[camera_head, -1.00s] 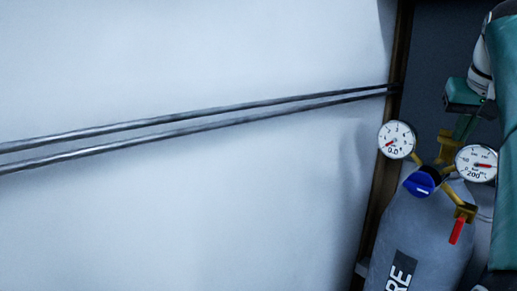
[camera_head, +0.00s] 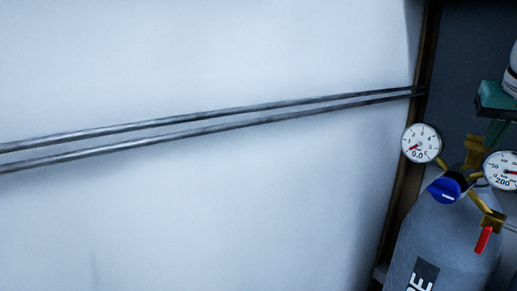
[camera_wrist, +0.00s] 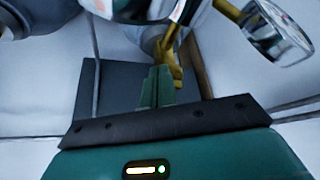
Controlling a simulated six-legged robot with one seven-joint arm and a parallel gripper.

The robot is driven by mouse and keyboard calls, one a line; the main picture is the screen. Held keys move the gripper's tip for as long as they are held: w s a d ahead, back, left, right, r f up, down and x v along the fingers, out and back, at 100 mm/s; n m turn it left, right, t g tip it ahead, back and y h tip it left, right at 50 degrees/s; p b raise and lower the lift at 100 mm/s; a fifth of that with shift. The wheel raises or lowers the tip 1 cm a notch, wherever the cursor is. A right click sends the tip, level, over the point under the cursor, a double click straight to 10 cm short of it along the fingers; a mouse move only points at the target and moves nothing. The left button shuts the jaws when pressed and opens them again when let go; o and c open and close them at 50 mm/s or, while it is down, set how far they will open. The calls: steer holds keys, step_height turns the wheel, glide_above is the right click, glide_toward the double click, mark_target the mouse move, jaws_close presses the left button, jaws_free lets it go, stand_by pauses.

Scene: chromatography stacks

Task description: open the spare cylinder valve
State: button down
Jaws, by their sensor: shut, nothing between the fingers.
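A grey gas cylinder (camera_head: 445,240) with a partly visible dark label stands at the lower right of the head view. On its top are a brass fitting (camera_head: 476,150), a blue knob (camera_head: 445,190) and a red lever (camera_head: 483,240) hanging down at a slant. My gripper (camera_head: 494,132) is partly visible at the right edge, behind and above the brass fitting. In the wrist view, my gripper's green fingers (camera_wrist: 157,75) are together and empty. A brass part (camera_wrist: 170,60) shows just beyond them; I cannot tell whether they touch it.
A left gauge (camera_head: 421,144) reads near 0 and a right gauge (camera_head: 502,171) is cut by the frame edge. A gauge (camera_wrist: 280,35) is close at the wrist view's upper right. Two metal pipes (camera_head: 200,125) run along the pale wall, which ends at a brown post (camera_head: 408,150).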

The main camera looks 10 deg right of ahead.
step_height(320, 180, up, 6)
steer(key=shift+f, duration=0.1)
stand_by(0.4)
steer(key=shift+w+a+r, duration=0.1)
steer(key=shift+a+r, duration=0.15)
steer(key=shift+r, duration=0.1)
step_height(320, 180, down, 7)
steer(key=shift+a+r, duration=0.2)
stand_by(1.0)
steer(key=shift+w+d, duration=0.4)
steer(key=shift+w, duration=0.05)
stand_by(1.3)
steer(key=shift+s+d, duration=0.15)
steer(key=shift+d, duration=0.1)
stand_by(1.0)
steer(key=shift+s, duration=0.15)
